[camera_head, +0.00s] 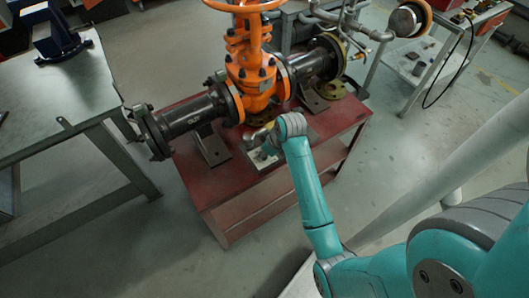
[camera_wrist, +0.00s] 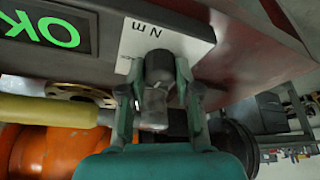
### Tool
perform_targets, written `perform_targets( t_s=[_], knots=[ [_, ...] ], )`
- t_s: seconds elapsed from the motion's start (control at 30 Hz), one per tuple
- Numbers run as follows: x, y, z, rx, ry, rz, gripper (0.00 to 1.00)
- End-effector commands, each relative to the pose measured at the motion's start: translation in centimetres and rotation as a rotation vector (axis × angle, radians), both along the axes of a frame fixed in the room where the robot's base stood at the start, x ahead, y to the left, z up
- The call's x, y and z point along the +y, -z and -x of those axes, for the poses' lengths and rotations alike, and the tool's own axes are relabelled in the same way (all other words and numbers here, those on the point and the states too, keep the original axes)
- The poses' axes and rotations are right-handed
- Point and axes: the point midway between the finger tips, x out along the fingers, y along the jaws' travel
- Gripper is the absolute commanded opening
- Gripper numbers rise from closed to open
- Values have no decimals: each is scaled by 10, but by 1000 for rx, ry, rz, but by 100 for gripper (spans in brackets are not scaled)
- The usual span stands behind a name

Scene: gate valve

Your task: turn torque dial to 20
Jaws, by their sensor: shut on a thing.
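The torque dial (camera_wrist: 158,68) is a dark grey knob in front of a white plate (camera_wrist: 135,42) marked "N m" in the wrist view. My gripper (camera_wrist: 154,92) has its two green fingers on either side of the knob and is shut on it. No scale numbers or pointer can be read, so the dial's setting cannot be told. In the head view my gripper (camera_head: 262,136) is over the red bench, in front of the valve, and the dial is too small or hidden there.
A dark display (camera_wrist: 45,32) shows green "OK", upside down. A yellow bar (camera_wrist: 50,110) runs left of my gripper, near the orange valve (camera_head: 252,75) and its black flanged pipe (camera_head: 188,117). The red bench (camera_head: 225,185) carries them. A grey table (camera_head: 60,100) stands left.

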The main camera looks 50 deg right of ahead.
Motion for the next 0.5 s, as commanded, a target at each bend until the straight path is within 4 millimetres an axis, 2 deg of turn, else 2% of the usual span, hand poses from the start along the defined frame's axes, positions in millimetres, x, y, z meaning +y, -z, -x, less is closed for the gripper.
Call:
perform_targets(
  t_s=[0.5],
  knots=[
    [2, 0, 0, 1, 326, 0, 0]
  ],
)
